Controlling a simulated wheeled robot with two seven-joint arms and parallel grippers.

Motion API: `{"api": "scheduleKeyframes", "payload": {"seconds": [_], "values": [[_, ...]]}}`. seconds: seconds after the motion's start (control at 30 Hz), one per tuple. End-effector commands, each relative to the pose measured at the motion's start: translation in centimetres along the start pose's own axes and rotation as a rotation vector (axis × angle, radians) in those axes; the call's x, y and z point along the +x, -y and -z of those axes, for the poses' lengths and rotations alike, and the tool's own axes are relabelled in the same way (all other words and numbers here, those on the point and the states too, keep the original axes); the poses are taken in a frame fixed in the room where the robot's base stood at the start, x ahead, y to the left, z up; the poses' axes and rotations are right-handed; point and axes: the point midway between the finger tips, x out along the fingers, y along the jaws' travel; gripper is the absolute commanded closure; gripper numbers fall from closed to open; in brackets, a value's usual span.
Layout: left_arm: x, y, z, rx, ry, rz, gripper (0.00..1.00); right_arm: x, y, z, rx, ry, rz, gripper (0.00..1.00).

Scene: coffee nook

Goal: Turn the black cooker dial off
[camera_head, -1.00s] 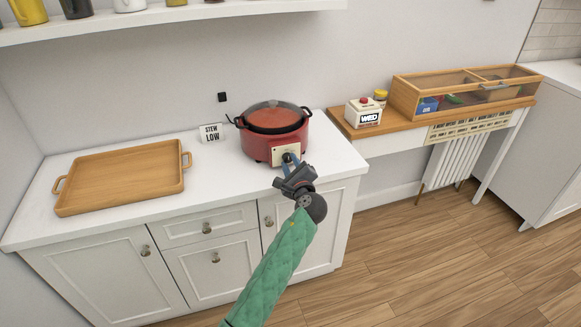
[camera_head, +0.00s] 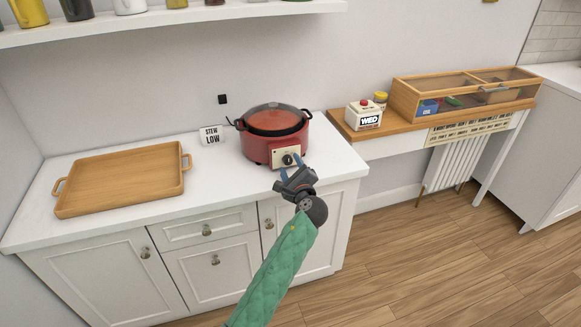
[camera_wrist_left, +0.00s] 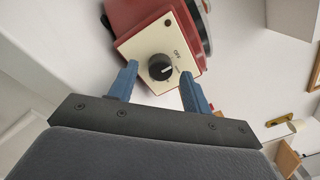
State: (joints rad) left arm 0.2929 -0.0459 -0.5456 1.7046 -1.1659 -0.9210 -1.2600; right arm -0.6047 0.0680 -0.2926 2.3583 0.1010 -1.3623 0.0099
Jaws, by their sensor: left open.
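The red cooker (camera_head: 262,147) stands on the white counter with a glass lid on top. Its black dial (camera_head: 287,159) sits on a cream front panel; it also shows in the left wrist view (camera_wrist_left: 160,67). The panel is marked OFF beside the dial. A white line on the dial points roughly to the right in the wrist view; whether it meets the OFF mark is hard to tell. My left gripper (camera_head: 290,168) is open, its blue fingers (camera_wrist_left: 159,76) on either side of the dial in the wrist view, apparently not touching it. My right gripper is not seen.
A wooden tray (camera_head: 122,178) lies on the counter at the left. A "STEW LOW" card (camera_head: 211,135) stands beside the cooker. A side table at the right holds a "WED" box (camera_head: 364,115) and a wooden case (camera_head: 462,98). The counter front is clear.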

Motion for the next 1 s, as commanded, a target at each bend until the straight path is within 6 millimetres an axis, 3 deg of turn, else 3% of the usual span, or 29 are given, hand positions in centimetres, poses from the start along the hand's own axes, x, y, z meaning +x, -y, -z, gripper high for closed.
{"api": "scheduleKeyframes", "payload": {"seconds": [0.5,0.63,1.0], "values": [[-6.8,-0.1,0.1,-0.002,-0.001,0.000,0.51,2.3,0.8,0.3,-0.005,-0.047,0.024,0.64],[-7.3,-0.1,0.0,-0.001,0.000,-0.001,0.51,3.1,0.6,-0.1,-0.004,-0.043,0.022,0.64],[-7.3,0.0,0.0,-0.001,0.000,-0.001,0.51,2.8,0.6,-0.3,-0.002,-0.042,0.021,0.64]]}}
